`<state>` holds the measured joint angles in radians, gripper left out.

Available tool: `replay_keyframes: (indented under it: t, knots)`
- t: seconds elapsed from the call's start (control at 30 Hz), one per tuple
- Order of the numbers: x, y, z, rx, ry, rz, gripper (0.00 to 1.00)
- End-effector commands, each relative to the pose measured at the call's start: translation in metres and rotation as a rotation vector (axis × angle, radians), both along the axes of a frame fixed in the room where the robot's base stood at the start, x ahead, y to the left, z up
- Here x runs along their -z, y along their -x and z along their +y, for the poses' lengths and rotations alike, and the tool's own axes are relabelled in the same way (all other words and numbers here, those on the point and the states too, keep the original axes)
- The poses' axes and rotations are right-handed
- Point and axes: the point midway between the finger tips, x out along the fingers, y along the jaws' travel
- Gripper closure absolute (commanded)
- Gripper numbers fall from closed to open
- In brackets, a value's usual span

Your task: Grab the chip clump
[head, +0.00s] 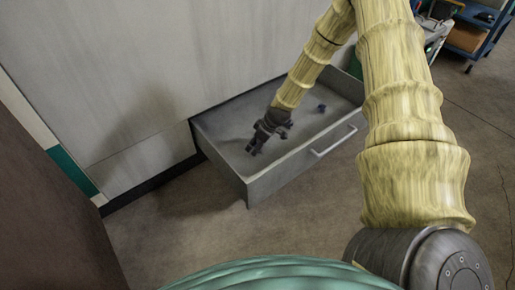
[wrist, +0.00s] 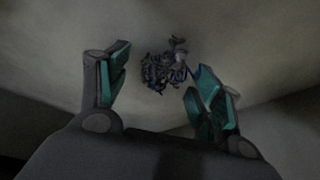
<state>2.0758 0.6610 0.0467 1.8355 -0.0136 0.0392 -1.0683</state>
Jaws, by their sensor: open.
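The chip clump (wrist: 165,70) is a tangled dark blue and grey curl in the wrist view. It lies on the grey drawer floor, beyond and roughly between my fingertips, nearer the right finger. In the head view a small dark blue lump (head: 321,108) sits in the drawer, right of my gripper; I cannot tell for certain that it is the same clump. My gripper (head: 256,146) is inside the open drawer area, pointing down. In the wrist view my gripper (wrist: 160,88) is open, with teal pads apart and nothing held.
The grey drawer (head: 218,166) is pulled out of a pale cabinet front (head: 130,75). Its front wall has a bar handle (head: 334,141). A dark brown panel (head: 45,200) stands at the left. A blue cart (head: 470,38) is at the far upper right. Floor in front is clear.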

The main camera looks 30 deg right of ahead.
Motion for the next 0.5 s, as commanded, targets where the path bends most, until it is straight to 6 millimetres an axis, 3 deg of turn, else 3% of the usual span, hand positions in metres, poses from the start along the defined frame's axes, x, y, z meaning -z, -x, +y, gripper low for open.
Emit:
replay_keyframes:
  t: [0.07,0.3,0.5]
  knots:
    - [-0.0004,0.0000,0.0001,0.000,0.000,0.000,0.36]
    - [-0.0003,0.0001,0.0000,0.000,0.000,0.000,0.79]
    - [-0.0003,0.0002,-0.0001,0.000,0.000,0.000,0.79]
